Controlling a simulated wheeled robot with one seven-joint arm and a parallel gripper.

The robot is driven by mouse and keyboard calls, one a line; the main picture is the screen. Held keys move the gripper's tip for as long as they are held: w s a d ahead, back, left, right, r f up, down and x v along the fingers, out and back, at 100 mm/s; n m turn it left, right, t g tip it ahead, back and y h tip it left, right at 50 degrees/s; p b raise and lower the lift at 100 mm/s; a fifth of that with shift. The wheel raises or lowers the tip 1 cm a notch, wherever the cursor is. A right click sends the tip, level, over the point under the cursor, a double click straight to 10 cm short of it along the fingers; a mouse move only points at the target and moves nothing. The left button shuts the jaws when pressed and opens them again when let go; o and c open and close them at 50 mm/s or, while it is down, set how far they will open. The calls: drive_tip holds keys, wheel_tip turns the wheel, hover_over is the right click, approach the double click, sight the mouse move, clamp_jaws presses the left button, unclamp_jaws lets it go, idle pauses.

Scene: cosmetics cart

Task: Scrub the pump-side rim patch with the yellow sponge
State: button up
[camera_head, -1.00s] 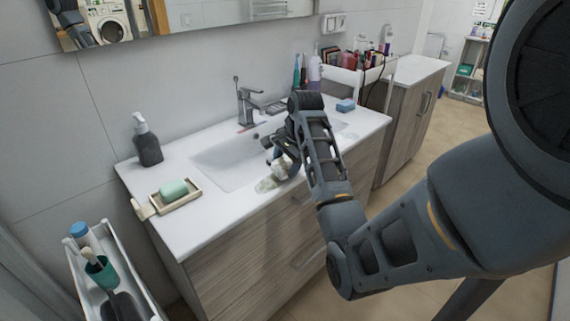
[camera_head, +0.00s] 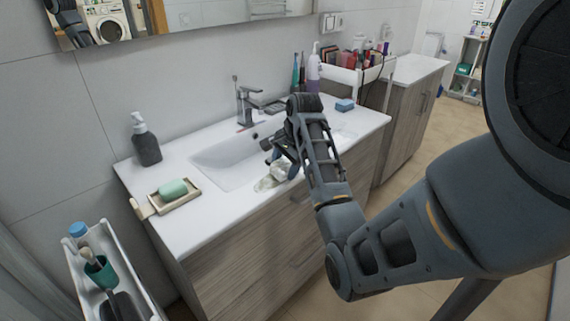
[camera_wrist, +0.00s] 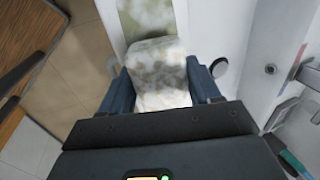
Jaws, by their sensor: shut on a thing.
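My gripper (camera_wrist: 168,88) is shut on a pale, mottled block, which I take for the sponge (camera_wrist: 158,72); it looks cream-white with brownish blotches rather than plain yellow. In the head view my gripper (camera_head: 281,160) is low over the sink's front rim, partly hidden by my arm. A greenish-grey mottled patch (camera_wrist: 146,18) lies on the rim just beyond the block in the wrist view. It also shows in the head view as a dull smear (camera_head: 265,185). The block overlaps the patch's near end; I cannot tell whether it touches. A dark pump bottle (camera_head: 147,146) stands at the counter's left back.
The white basin (camera_head: 222,165) and tap (camera_head: 246,105) lie behind the rim. A green soap bar (camera_head: 173,188) sits on a tray at the left.

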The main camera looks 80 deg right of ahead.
drive_tip(key=shift+a, duration=0.1)
drive_tip(key=shift+w+a+r, duration=0.1)
drive_tip(key=shift+w+a, duration=0.55)
drive_tip(key=shift+a, duration=0.35)
drive_tip(key=shift+w+a, duration=0.65)
drive_tip(key=shift+a, duration=0.35)
